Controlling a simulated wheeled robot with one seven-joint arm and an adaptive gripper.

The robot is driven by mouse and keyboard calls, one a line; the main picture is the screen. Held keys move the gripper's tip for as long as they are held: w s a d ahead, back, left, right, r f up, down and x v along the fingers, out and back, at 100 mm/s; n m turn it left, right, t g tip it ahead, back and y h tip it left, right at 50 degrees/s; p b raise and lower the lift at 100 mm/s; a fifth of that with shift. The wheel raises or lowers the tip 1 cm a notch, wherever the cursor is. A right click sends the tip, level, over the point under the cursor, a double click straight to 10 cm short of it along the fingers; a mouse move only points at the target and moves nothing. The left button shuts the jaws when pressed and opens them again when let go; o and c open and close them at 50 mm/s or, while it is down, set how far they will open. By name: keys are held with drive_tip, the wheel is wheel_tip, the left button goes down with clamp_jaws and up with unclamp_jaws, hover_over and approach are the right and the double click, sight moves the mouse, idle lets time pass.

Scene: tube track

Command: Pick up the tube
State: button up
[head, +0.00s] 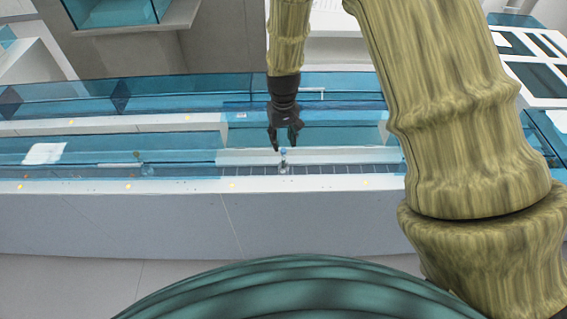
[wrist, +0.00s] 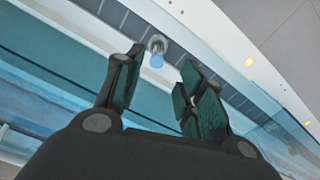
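The tube (head: 283,157) is small, with a pale blue top, and stands on the dark slotted track (head: 340,169) along the white ledge. In the wrist view the tube (wrist: 157,50) shows a round grey rim and a light blue part, just beyond the gap between my fingertips. My gripper (head: 286,142) points down above the track, close over the tube. In the wrist view my gripper (wrist: 160,72) is open, with a finger on either side of the line to the tube and nothing between the pads.
The white front ledge (head: 150,187) runs across the view with small yellow lights. Blue transparent panels (head: 60,97) stand behind the track. A white patch (head: 44,153) lies at the left. Grey floor (head: 60,285) is in front.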

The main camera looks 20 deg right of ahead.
sight(283, 151)
drive_tip(key=shift+f+p, duration=0.8)
drive_tip(key=shift+f, duration=2.2)
drive_tip(key=shift+w+d+f+p, duration=0.15)
drive_tip(key=shift+f+p, duration=0.8)
drive_tip(key=shift+f, duration=0.3)
drive_tip(key=shift+f+p, duration=0.4)
drive_tip(key=shift+f, duration=0.95)
clamp_jaws()
